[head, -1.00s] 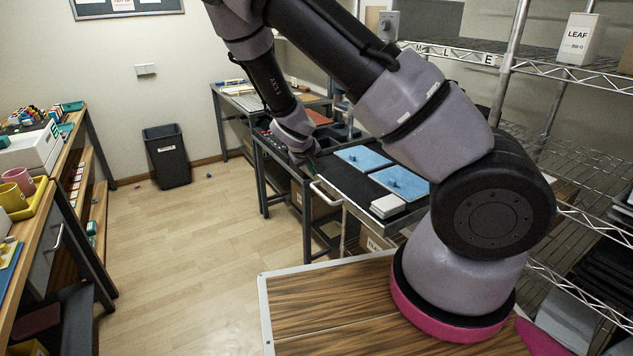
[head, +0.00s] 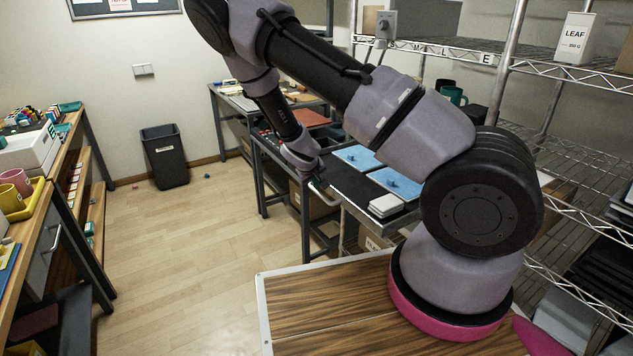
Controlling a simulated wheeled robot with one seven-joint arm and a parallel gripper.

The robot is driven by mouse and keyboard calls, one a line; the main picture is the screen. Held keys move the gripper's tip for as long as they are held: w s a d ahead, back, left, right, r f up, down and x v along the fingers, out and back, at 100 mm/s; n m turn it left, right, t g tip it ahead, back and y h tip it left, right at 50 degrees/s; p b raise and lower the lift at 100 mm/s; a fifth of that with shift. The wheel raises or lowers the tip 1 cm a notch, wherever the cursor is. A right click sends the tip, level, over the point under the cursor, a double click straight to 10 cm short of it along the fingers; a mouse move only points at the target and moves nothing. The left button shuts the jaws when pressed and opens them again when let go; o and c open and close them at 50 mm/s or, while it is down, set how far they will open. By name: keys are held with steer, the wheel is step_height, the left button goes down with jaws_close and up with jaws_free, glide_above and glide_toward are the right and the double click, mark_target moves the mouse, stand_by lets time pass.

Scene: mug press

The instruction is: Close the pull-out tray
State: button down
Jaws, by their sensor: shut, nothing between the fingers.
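The pull-out tray (head: 350,186) is a dark flat surface on a metal frame at the middle right, extended toward the aisle. It carries two blue panels (head: 358,157) and a small white stack (head: 386,205). A pale bar handle (head: 328,200) runs along its front edge, partly covered at its far end by my gripper. My gripper (head: 316,180) points down at the front edge by the handle; its fingers are small and dark. They look shut and empty. I cannot tell whether they touch the handle.
A wire shelf (head: 560,150) with a LEAF box (head: 574,38) is at the right. A workbench (head: 50,225) with mugs lines the left. A black bin (head: 165,157) stands by the wall. The floor (head: 190,260) between is mostly clear.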

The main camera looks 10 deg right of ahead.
steer(key=w+d, duration=0.3)
steer(key=d, duration=0.6)
steer(key=w+d, duration=0.3)
steer(key=d, duration=0.6)
steer(key=w+d, duration=0.3)
steer(key=d, duration=0.7)
steer(key=shift+d+r, duration=0.1)
steer(key=shift+d, duration=0.1)
steer(key=shift+d+r, duration=0.1)
